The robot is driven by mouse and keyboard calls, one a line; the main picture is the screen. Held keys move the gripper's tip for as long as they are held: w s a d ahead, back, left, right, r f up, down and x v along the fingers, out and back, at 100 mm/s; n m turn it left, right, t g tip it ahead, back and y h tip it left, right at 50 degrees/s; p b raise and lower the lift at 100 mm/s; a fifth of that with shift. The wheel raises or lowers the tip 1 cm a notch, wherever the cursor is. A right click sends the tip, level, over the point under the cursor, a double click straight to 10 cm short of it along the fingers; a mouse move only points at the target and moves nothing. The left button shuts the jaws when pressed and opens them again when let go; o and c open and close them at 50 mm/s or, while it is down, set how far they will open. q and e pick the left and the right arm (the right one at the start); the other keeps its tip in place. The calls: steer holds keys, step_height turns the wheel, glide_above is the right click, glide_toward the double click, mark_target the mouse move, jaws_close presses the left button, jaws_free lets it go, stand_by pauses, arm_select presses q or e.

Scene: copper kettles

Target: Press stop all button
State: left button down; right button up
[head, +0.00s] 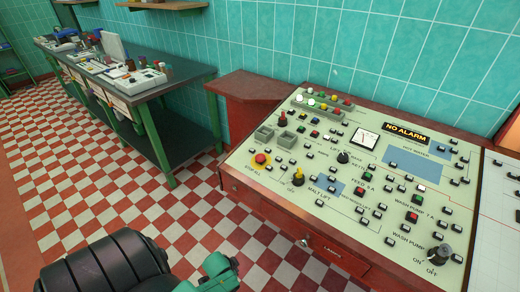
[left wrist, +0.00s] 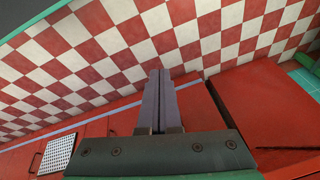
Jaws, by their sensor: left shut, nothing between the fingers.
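The button is not visible there. My right gripper is not in view.
The console's red front edge (head: 262,204) faces me. A dark workbench (head: 150,98) holds clutter at the left. The checkered floor (head: 90,190) between is clear.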

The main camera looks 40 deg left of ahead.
arm_select(q)
steer(key=w+a+r+m+t+p, duration=0.1)
steer(key=w+r+p, duration=0.1)
steer(key=w+r, duration=0.45)
steer(key=w+a+r+t+p, duration=0.15)
steer(key=w+r, duration=0.25)
steer(key=r, duration=0.6)
step_height(320, 180, up, 26)
steer(key=r+m+t+p, duration=0.1)
steer(key=m+t+p, duration=0.3)
steer(key=t+p, duration=0.1)
glide_above(260, 159)
steer(key=s+a, duration=0.1)
steer(key=s, duration=0.2)
steer(key=shift+d+f+y, duration=0.1)
steer(key=shift+d+y, duration=0.05)
steer(key=shift+y, duration=0.15)
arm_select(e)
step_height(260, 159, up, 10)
arm_select(q)
steer(key=shift+s, duration=0.1)
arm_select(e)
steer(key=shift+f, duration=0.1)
